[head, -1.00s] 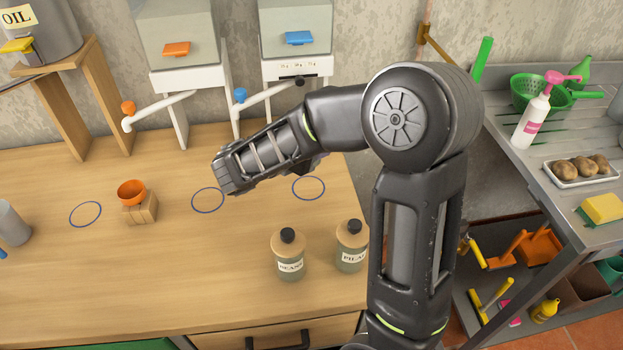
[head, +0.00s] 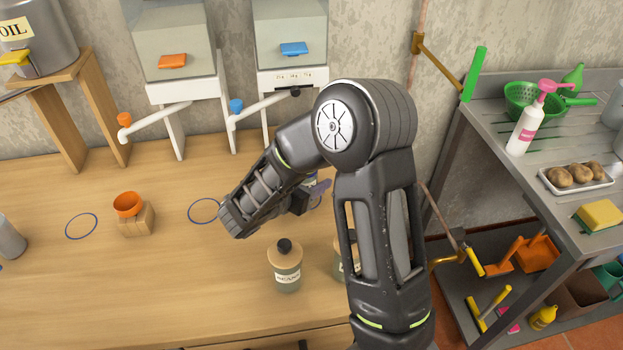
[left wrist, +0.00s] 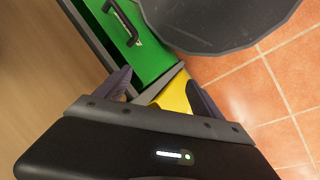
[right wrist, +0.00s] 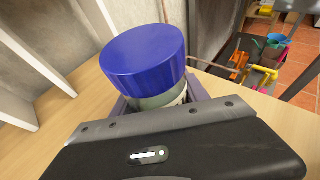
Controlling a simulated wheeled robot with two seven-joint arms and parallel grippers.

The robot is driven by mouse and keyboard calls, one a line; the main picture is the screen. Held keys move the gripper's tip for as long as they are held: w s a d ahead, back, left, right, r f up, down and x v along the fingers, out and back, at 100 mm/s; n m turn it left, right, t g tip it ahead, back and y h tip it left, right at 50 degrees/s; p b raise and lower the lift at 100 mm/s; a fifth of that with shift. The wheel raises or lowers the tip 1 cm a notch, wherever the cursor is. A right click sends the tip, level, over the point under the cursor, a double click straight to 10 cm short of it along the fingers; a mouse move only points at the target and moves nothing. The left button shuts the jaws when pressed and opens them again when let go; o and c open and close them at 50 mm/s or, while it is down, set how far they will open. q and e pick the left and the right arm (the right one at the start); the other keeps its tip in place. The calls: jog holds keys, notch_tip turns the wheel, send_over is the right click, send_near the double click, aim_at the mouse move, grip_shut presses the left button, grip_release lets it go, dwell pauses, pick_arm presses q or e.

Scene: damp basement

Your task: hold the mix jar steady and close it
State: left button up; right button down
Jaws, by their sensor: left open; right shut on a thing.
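In the right wrist view a pale jar (right wrist: 162,100) with a wide blue lid (right wrist: 143,58) stands between my right fingers. Its label is mostly hidden, so I cannot read whether it is the mix jar. The lid sits on top; I cannot tell how tight it is. My left gripper (left wrist: 162,92) is open and empty in the left wrist view, beside a green drawer front (left wrist: 128,45). It is outside the head view.
A beans jar (head: 286,268) stands on the wooden bench (head: 150,280); another jar (head: 340,262) is partly behind my right arm. An orange cup (head: 127,204) sits on a wooden block. Dispensers (head: 180,60) line the back wall. A metal sink bench (head: 500,170) is at right.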

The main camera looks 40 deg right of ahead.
jog(key=shift+f, duration=0.15)
jog(key=c, duration=0.6)
grip_release()
jog(key=shift+r, duration=0.2)
jog(key=shift+s+a+r, duration=0.1)
jog(key=shift+a+r, duration=0.05)
jog(key=shift+a, duration=0.4)
jog(key=v, duration=1.1)
jog(key=shift+s+p, duration=0.15)
jog(key=shift+p, duration=0.25)
jog(key=shift+d, duration=0.1)
